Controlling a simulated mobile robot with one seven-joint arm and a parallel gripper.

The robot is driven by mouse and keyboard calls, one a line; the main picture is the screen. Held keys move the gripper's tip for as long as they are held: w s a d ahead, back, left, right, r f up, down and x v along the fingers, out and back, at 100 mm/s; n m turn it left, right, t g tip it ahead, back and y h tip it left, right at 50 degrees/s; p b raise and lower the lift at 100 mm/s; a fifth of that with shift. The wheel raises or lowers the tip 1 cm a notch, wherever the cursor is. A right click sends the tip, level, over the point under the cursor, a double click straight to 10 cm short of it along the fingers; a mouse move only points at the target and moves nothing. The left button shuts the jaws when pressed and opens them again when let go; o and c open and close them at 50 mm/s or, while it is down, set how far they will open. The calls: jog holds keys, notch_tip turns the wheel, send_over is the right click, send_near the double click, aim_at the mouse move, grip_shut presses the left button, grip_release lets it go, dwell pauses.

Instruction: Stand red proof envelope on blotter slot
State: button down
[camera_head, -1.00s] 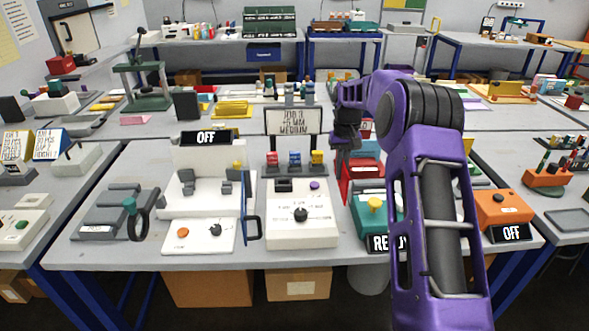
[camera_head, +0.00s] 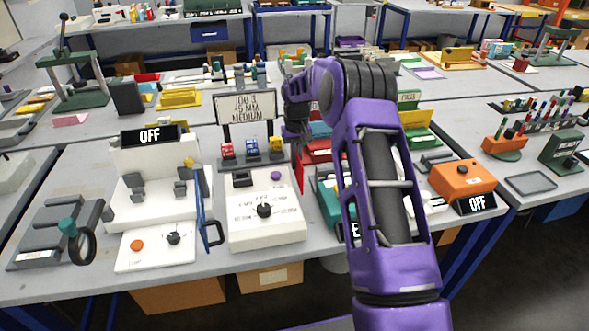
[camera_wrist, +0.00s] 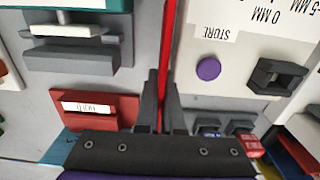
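The red proof envelope (camera_wrist: 167,50) is seen edge-on as a thin red strip, clamped between the dark fingers of my gripper (camera_wrist: 161,100) in the wrist view. In the head view the envelope (camera_head: 299,170) hangs upright below my gripper (camera_head: 296,135), beside the right edge of the white control box. I cannot tell for sure which fixture is the blotter slot. A grey slotted holder (camera_wrist: 70,58) with a white strip lies at the upper left of the wrist view, apart from the envelope. My arm hides part of this area in the head view.
The white control box (camera_head: 262,230) with a black knob is left of the envelope. A red labelled box (camera_wrist: 95,112) is close beside my fingers. A teal box (camera_head: 327,200) and an orange box (camera_head: 462,178) stand to the right. A job sign (camera_head: 246,107) stands behind.

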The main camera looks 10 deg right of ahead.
jog(key=shift+f, duration=1.6)
jog(key=c, duration=1.3)
grip_release()
jog(key=shift+r, duration=0.1)
